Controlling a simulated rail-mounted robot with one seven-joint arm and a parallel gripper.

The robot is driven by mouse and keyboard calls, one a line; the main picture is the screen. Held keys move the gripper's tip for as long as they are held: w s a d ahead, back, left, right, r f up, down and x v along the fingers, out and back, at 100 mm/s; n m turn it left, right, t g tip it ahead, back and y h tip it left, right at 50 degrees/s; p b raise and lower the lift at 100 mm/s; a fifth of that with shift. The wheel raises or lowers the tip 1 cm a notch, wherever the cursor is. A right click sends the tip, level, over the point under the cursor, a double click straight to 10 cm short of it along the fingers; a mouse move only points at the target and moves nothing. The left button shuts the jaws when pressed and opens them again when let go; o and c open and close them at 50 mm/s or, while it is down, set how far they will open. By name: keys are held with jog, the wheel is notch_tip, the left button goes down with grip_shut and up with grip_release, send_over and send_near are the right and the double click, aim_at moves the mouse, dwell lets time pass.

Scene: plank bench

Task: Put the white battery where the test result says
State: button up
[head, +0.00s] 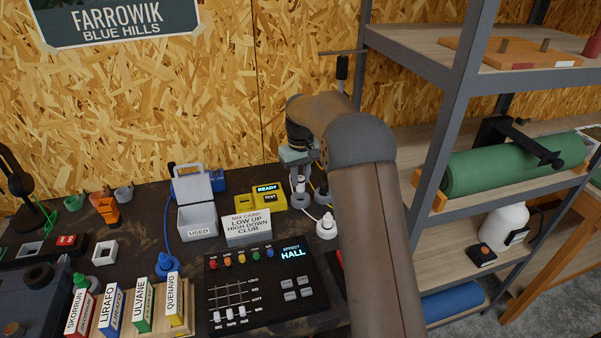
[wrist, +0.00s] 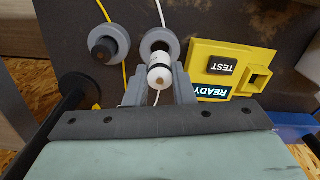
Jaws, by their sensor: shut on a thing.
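The white battery (wrist: 160,77), a small white cylinder with a dark band, is between the fingers of my gripper (wrist: 160,92) in the wrist view. My gripper is shut on it. The battery is at a round grey holder (wrist: 148,40); I cannot tell whether it is seated in it or just above. The yellow tester (wrist: 225,72) is beside it, with a dark TEST button (wrist: 221,66), a square opening (wrist: 258,80) and a display reading READY. In the head view my gripper (head: 300,176) is right of the tester (head: 268,201), and my arm hides part of the bench.
A second grey holder (wrist: 106,45) with a dark centre is beside the first. A white box marked USED (head: 198,221) has its lid raised. A mix card (head: 247,228), a console (head: 262,285) showing HALL and several labelled boxes (head: 110,310) crowd the bench. A metal shelf (head: 455,120) stands right.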

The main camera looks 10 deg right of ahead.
aim_at(300, 188)
jog(key=shift+f, duration=0.75)
jog(key=shift+f+b, duration=0.7)
jog(key=shift+f, duration=0.85)
dwell(1.4)
jog(key=o, duration=1)
jog(key=shift+o, duration=0.2)
notch_tip(300, 188, up, 18)
jog(key=shift+f+b, duration=0.25)
jog(key=shift+b, duration=0.05)
